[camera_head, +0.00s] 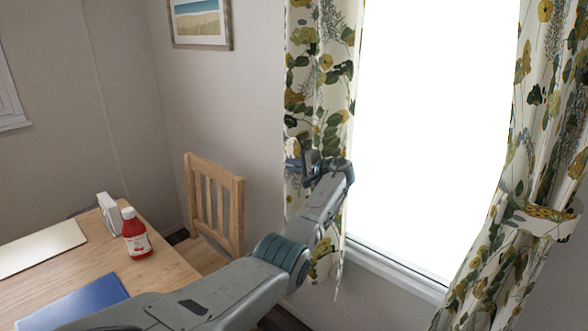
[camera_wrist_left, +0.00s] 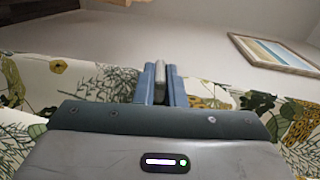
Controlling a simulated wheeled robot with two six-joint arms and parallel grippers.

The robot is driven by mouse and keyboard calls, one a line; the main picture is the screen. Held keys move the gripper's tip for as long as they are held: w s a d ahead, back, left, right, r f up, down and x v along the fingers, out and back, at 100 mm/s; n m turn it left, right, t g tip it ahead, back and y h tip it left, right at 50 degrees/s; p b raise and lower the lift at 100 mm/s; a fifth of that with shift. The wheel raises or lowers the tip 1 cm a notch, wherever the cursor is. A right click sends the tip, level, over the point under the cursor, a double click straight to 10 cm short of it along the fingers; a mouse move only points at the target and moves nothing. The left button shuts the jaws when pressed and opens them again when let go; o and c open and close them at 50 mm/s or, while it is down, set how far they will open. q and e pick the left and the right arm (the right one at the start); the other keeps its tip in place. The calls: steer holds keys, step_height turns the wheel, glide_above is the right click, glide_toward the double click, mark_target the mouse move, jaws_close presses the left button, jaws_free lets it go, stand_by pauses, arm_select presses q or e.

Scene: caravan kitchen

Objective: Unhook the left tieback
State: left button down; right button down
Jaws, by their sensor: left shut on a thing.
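The left curtain (camera_head: 320,80), with green and yellow leaf print, hangs at the left of the bright window. My left gripper (camera_head: 300,158) is against it at mid-height, shut on a thin piece that I take to be the left tieback (camera_head: 292,147). Most of this tieback is hidden by the gripper or blends with the curtain. In the left wrist view the blue fingers (camera_wrist_left: 160,82) close around a narrow grey piece, with print fabric on both sides. Whether the tieback is still on its hook cannot be seen. My right gripper is not in view.
The right curtain (camera_head: 520,150) is gathered by its own tieback (camera_head: 545,222). A wooden chair (camera_head: 215,205) stands left of my arm. A table (camera_head: 165,275) holds a red bottle (camera_head: 135,235) and a blue mat (camera_head: 75,305). A framed picture (camera_head: 200,22) hangs on the wall.

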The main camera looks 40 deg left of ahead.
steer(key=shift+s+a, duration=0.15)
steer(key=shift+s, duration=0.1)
